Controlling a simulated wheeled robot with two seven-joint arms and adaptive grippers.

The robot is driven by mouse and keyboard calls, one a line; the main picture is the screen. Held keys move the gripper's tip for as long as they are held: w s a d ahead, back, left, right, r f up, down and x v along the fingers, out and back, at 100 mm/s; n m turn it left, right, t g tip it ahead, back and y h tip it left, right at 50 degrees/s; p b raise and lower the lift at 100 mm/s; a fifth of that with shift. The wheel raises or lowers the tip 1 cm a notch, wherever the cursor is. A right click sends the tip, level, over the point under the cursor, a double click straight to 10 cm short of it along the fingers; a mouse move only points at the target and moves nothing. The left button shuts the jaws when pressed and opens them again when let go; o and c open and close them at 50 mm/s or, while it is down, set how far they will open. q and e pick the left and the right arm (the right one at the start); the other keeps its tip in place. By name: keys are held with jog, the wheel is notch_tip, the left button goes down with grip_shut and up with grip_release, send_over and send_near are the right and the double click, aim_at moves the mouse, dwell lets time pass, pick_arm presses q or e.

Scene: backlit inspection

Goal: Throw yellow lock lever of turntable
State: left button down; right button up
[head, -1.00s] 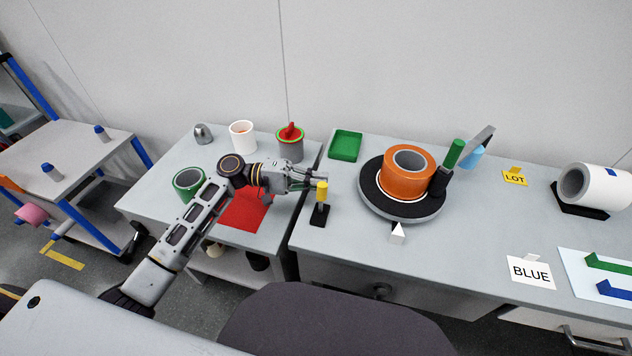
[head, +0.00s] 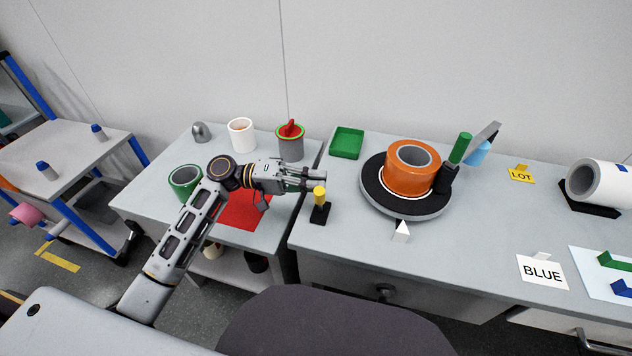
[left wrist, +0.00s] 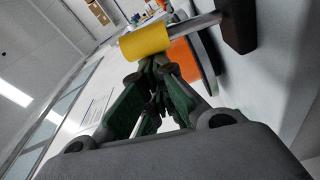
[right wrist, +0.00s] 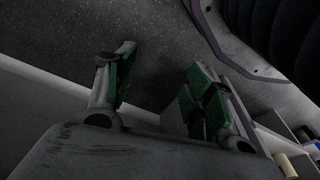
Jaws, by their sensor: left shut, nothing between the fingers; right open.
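The yellow lock lever (head: 320,195) stands on a small black base (head: 320,216) at the left edge of the right table, left of the turntable (head: 405,208). My left gripper (head: 322,180) is shut and empty, its tips right behind the yellow knob in the head view. In the left wrist view the yellow knob (left wrist: 145,42) lies just past the shut fingertips (left wrist: 155,65), touching or almost touching them; its metal rod runs to the dark base (left wrist: 238,25). My right gripper (right wrist: 165,75) is open and empty, seen only in the right wrist view, above the floor.
The left table holds a red mat (head: 240,212) and cups. A chair (head: 335,325) is in front.

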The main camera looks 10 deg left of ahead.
aim_at(320, 200)
pick_arm(q)
jog(key=shift+s+m+b, duration=0.45)
jog(key=shift+m+b, duration=0.15)
jog(key=shift+b, duration=0.1)
jog(key=shift+s+m+h+b, duration=0.3)
jog(key=shift+s+m+b, duration=0.35)
jog(key=shift+m+b, duration=0.35)
jog(key=shift+s+b, duration=0.25)
jog(key=shift+b, duration=0.3)
jog(key=shift+s+r+m, duration=0.1)
jog(key=shift+m, duration=0.3)
pick_arm(e)
notch_tip(320, 200, up, 10)
jog(key=w+a, duration=0.1)
jog(key=a, duration=0.1)
jog(key=shift+w+f+t+y, duration=0.15)
jog(key=shift+f+t+y, duration=0.1)
jog(key=shift+t+y, duration=0.15)
jog(key=shift+f, duration=0.1)
pick_arm(q)
jog(key=shift+r, duration=0.1)
